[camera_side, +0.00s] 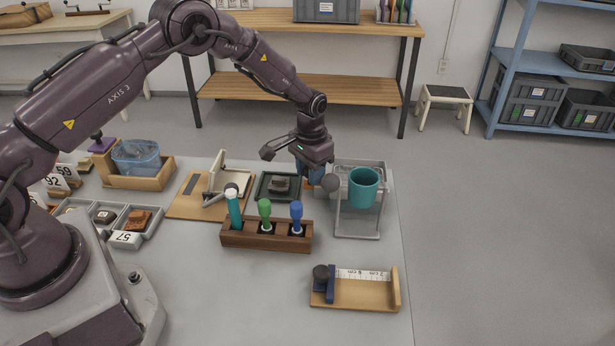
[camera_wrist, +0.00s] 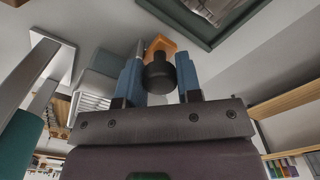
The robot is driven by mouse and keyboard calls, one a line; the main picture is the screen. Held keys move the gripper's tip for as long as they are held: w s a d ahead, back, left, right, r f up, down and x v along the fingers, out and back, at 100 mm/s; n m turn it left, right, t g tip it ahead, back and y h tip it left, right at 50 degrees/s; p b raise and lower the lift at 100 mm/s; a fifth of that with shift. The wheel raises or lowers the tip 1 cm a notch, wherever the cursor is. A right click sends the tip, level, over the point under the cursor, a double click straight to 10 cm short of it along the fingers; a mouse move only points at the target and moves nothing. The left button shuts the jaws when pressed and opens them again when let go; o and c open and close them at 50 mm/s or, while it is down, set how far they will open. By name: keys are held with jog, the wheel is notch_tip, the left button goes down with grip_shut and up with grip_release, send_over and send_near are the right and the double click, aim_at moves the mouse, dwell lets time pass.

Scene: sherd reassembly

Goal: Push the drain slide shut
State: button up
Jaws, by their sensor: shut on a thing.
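My gripper (camera_side: 311,175) is low over the bench, beside the grey stand (camera_side: 357,222) that holds a teal cup (camera_side: 363,188). Its blue fingers show in the wrist view (camera_wrist: 159,72), closed on either side of a dark round knob (camera_wrist: 160,78). An orange part (camera_wrist: 161,45) shows just beyond the knob, and a pale ribbed part (camera_wrist: 95,102) lies to its left. The knob appears to belong to the drain slide, but its link to the stand is hidden.
A dark green tray (camera_side: 277,198) with a grey piece lies left of the fingers. A wooden rack (camera_side: 267,236) with several coloured-handled tools stands in front. A wooden measuring board (camera_side: 365,293) lies near the front right. The bench between rack and board is clear.

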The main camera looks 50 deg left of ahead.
jog(key=shift+w+d, duration=0.15)
jog(key=o, duration=0.6)
jog(key=shift+r, duration=0.15)
jog(key=shift+r, duration=2.65)
jog(key=s+d+r+t, duration=0.1)
jog(key=s+r+t, duration=0.1)
jog(key=s+r, duration=0.6)
jog(key=s+d+r+t, duration=0.1)
jog(key=s+r, duration=0.8)
jog(key=s, duration=0.4)
jog(key=s+d+r+t, duration=0.2)
jog(key=s+r, duration=0.6)
jog(key=s, duration=0.2)
jog(key=shift+s+d+r+t, duration=0.1)
jog(key=shift+s+r+t, duration=0.1)
jog(key=shift+r+t, duration=0.1)
